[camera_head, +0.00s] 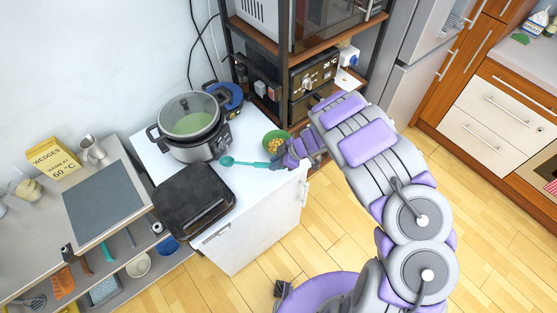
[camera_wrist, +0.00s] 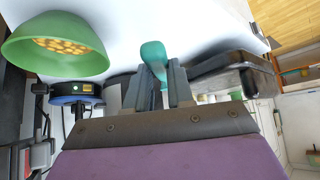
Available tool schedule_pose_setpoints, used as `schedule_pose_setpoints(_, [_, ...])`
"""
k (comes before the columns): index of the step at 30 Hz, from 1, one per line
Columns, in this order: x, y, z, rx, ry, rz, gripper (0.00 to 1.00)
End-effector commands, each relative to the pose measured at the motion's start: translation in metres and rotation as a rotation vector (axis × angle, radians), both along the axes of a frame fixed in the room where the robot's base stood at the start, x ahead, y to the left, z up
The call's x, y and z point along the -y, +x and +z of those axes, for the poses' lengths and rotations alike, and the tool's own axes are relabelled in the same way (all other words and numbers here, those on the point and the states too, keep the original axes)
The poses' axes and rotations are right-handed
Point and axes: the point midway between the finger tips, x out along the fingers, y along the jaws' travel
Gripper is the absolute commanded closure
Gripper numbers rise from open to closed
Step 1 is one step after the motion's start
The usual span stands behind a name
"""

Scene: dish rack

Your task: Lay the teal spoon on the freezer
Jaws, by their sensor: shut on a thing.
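The teal spoon (camera_head: 245,163) shows over the white top of the freezer (camera_head: 250,190), with its bowl end pointing left. My gripper (camera_head: 278,163) is shut on the spoon's right end, near the freezer's right edge. In the wrist view the spoon (camera_wrist: 153,53) sticks out beyond the fingertips of my gripper (camera_wrist: 160,75). The part between the fingers is mostly hidden. I cannot tell whether the spoon touches the freezer top.
On the freezer stand a slow cooker (camera_head: 190,126), a black closed grill (camera_head: 194,195) and a green bowl (camera_head: 276,138) of yellow pieces beside my gripper. A dark shelf rack (camera_head: 283,60) rises behind. White surface is free between the grill and the bowl.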

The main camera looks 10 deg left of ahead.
Motion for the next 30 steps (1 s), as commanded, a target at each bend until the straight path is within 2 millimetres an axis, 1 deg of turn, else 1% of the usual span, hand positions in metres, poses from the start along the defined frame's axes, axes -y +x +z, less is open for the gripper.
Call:
schedule_pose_setpoints(1, [-0.003,-0.001,-0.007,-0.002,-0.001,0.003,1.0])
schedule_pose_setpoints(4, [-0.004,-0.001,-0.016,0.0,-0.002,0.001,1.0])
schedule_pose_setpoints(15, [0.009,0.0,-0.044,0.0,0.012,-0.001,1.0])
schedule_pose_setpoints(21, [0.003,-0.001,-0.051,-0.001,0.006,0.001,1.0])
schedule_pose_setpoints(27, [-0.003,-0.001,-0.052,0.0,0.0,0.003,1.0])
schedule_pose_setpoints(30, [-0.002,-0.001,-0.052,0.0,0.001,0.003,1.0])
